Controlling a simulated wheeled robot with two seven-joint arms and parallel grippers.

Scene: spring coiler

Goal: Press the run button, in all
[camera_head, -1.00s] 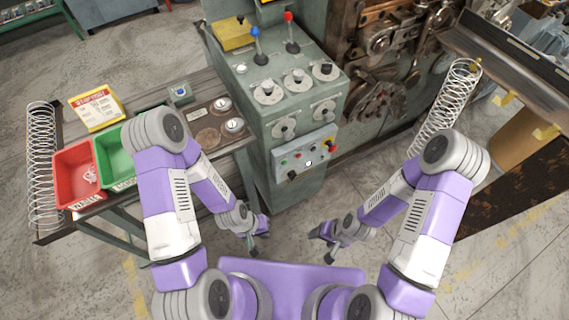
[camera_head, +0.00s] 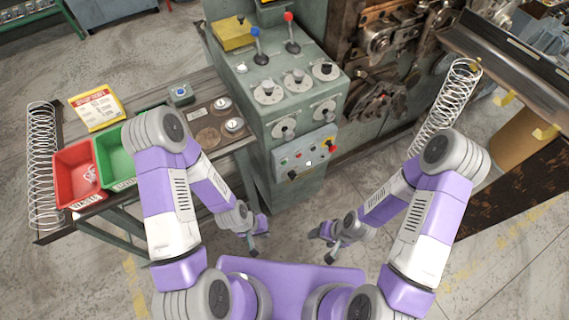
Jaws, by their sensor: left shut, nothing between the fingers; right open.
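A grey-green control cabinet (camera_head: 300,195) stands in the middle of the view. On its front is a small light panel (camera_head: 318,150) with several small coloured buttons, among them a green one (camera_head: 284,161), a red one (camera_head: 298,156) and a white one (camera_head: 308,163). Their labels are too small to read, so I cannot tell which is the run button. My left gripper (camera_head: 253,250) is shut and empty, low in front of the cabinet and apart from it. My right gripper (camera_head: 328,246) is open and empty, to the right of the left one, also apart from the cabinet.
Dials, a blue-knobbed lever (camera_head: 255,32) and a red-knobbed lever (camera_head: 288,17) sit on the cabinet. A bench at left holds a red bin (camera_head: 62,160), a green bin (camera_head: 108,165) and a yellow-framed sign (camera_head: 96,107). The floor before the cabinet is clear.

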